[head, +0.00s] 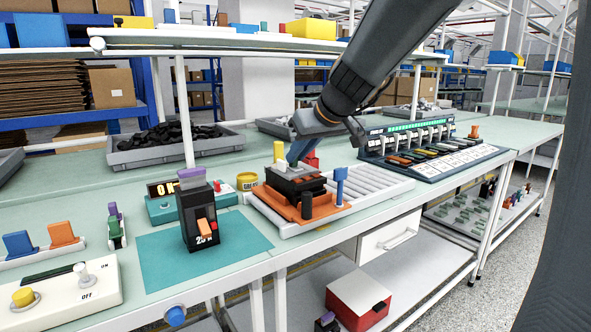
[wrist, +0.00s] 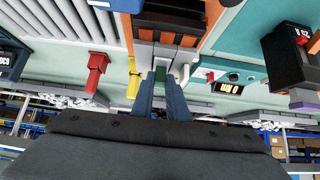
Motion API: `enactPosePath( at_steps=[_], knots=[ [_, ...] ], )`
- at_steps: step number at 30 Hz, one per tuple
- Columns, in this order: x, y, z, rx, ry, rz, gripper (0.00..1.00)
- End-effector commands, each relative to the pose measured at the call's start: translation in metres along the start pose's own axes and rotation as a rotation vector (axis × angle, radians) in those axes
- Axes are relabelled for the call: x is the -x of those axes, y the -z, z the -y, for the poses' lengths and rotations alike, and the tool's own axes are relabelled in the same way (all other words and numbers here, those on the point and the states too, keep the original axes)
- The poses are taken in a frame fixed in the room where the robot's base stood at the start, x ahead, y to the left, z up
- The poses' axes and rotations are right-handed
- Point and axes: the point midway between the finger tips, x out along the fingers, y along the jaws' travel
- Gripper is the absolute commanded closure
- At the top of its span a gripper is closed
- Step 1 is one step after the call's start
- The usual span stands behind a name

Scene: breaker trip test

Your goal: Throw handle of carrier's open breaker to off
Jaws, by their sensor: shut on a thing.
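An orange carrier (head: 290,208) sits at the near left end of a white roller track. It bears a black open breaker (head: 296,184) with orange parts inside; the breaker also shows at the top of the wrist view (wrist: 172,22). My gripper (head: 296,156) reaches down to the breaker's far side. In the wrist view its blue-grey fingers (wrist: 162,84) are close together beside the breaker's grey parts, with a narrow green piece showing between the tips. They are shut on what seems to be the breaker's handle, mostly hidden by the fingers.
A black breaker (head: 199,217) with an orange handle stands on the teal mat (head: 160,255). A teal meter box (head: 165,208) and a yellow cup (head: 247,181) stand near the carrier. A blue post (head: 340,186) and a red post (wrist: 96,70) flank it.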

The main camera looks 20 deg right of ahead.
Motion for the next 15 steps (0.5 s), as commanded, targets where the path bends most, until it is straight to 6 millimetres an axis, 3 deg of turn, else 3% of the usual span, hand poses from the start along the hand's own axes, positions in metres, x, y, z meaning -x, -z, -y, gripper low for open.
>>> enactPosePath(
  at_steps=[15],
  knots=[
    [-0.0004,-0.0122,-0.0008,0.000,-0.002,-0.168,1.00]
  ],
)
